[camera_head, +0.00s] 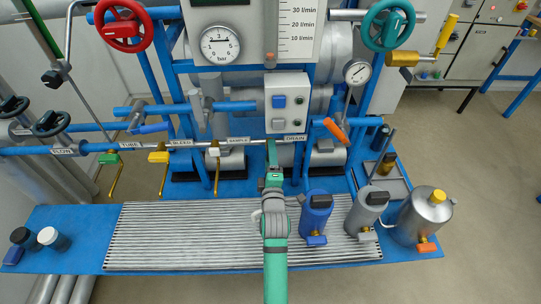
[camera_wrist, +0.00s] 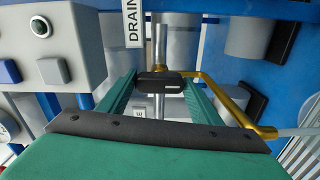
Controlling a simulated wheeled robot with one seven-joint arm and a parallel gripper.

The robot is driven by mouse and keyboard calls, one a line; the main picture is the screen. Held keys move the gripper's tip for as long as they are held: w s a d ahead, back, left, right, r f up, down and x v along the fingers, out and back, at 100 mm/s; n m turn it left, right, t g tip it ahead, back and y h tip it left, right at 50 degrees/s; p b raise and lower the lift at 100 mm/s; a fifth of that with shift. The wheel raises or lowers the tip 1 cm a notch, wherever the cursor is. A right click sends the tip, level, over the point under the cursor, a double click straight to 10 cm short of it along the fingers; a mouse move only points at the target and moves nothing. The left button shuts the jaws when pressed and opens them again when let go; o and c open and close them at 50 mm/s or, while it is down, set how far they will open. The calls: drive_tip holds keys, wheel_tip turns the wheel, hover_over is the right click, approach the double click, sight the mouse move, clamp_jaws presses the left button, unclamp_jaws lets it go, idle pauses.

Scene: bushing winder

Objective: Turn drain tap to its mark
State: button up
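The drain tap shows in the wrist view as a dark handle (camera_wrist: 160,82) on a brass body, with a bent brass pipe (camera_wrist: 235,108) running to the right. The DRAIN label (camera_wrist: 132,22) is just above it. It also shows in the head view (camera_head: 295,138). My gripper (camera_head: 271,150) reaches up to the pipe beside that label and hides the tap there. In the wrist view, my gripper's two green fingers (camera_wrist: 160,85) stand apart, one on each side of the handle. I cannot tell whether they press on it. I cannot make out a mark for the tap.
A grey button box (camera_head: 287,103) is close above my gripper. Yellow (camera_head: 159,157) and green (camera_head: 108,158) taps are along the pipe to the left. A blue canister (camera_head: 316,212) and metal canisters (camera_head: 366,210) stand right of my arm. The slatted grate (camera_head: 185,235) is clear on the left.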

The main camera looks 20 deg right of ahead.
drive_tip(key=shift+o, duration=1.3)
drive_tip(key=shift+s, duration=0.1)
drive_tip(key=v, duration=0.9)
drive_tip(key=shift+s, duration=0.1)
drive_tip(key=shift+s+a+r, duration=0.1)
drive_tip(key=shift+s+a, duration=0.15)
drive_tip(key=shift+s, duration=0.45)
